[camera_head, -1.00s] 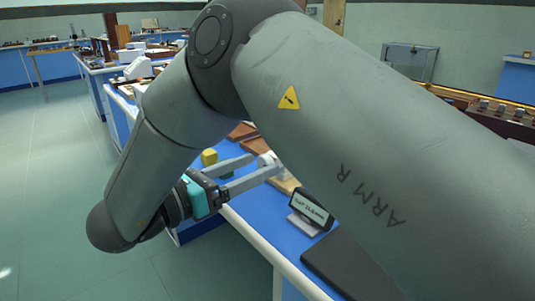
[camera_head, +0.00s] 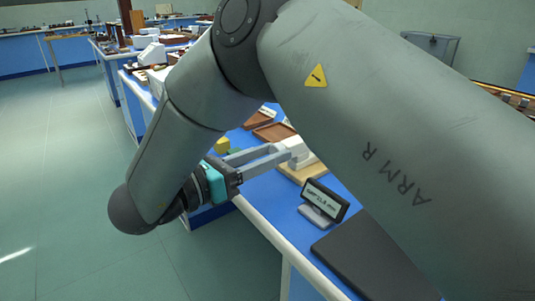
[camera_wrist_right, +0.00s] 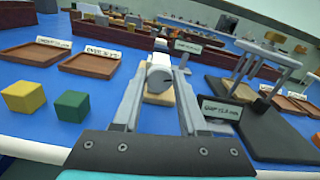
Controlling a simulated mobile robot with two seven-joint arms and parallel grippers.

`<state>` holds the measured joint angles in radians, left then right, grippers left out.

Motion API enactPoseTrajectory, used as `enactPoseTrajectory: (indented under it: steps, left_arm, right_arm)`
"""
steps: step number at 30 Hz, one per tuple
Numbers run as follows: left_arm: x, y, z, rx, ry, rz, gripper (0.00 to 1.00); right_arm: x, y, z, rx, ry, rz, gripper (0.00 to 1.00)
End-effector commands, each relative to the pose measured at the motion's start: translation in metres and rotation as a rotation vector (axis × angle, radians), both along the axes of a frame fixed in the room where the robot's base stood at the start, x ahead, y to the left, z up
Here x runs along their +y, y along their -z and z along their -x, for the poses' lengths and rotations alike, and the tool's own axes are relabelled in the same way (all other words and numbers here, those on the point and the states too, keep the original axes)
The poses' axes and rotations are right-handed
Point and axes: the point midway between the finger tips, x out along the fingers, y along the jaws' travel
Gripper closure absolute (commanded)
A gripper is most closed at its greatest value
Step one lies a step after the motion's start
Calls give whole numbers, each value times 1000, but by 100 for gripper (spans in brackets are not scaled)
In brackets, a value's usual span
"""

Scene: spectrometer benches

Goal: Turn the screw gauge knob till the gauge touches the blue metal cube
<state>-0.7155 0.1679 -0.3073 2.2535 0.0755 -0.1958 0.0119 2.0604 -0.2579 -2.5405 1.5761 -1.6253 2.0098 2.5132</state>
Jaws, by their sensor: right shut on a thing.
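The screw gauge's pale round knob (camera_wrist_right: 158,77) sits between the fingers of my right gripper (camera_wrist_right: 161,71) in the right wrist view. The gripper is shut on it. In the head view my right gripper (camera_head: 284,154) reaches the white gauge (camera_head: 300,148) on its light wooden base (camera_head: 305,173). A small display (camera_head: 323,202) beside it shows a GAP reading in mm; its digits are too blurred to read surely. The blue metal cube cannot be made out; the gauge and fingers block the view behind the knob. My left gripper is out of view.
A yellow cube (camera_wrist_right: 24,96) and a green cube (camera_wrist_right: 73,106) sit on the blue bench, left of the gripper. Labelled brown trays (camera_wrist_right: 91,62) lie behind them. A dark mat (camera_wrist_right: 262,127) with a metal stand is at right. The bench's white front edge (camera_head: 262,222) is near.

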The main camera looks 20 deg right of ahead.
Motion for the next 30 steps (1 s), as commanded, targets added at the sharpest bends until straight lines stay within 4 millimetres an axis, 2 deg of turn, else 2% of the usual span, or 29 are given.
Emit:
enactPoseTrajectory:
  steps: [1, 6, 14, 20, 24, 30]
  left_arm:
    - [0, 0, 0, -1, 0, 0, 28]
    - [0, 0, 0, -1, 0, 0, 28]
    - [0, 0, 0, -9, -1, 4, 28]
    - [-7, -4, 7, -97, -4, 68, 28]
    - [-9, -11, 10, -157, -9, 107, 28]
    - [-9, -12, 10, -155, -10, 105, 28]
  right_arm:
    - [0, 0, 0, 0, 0, 0, 83]
    - [0, 0, 0, 0, 0, 0, 100]
    - [0, 0, 0, -11, 1, -3, 100]
    - [0, 1, 0, -79, 1, -28, 100]
    - [0, 0, 1, -188, 1, -67, 100]
    - [-1, 0, 1, -366, 1, -132, 100]
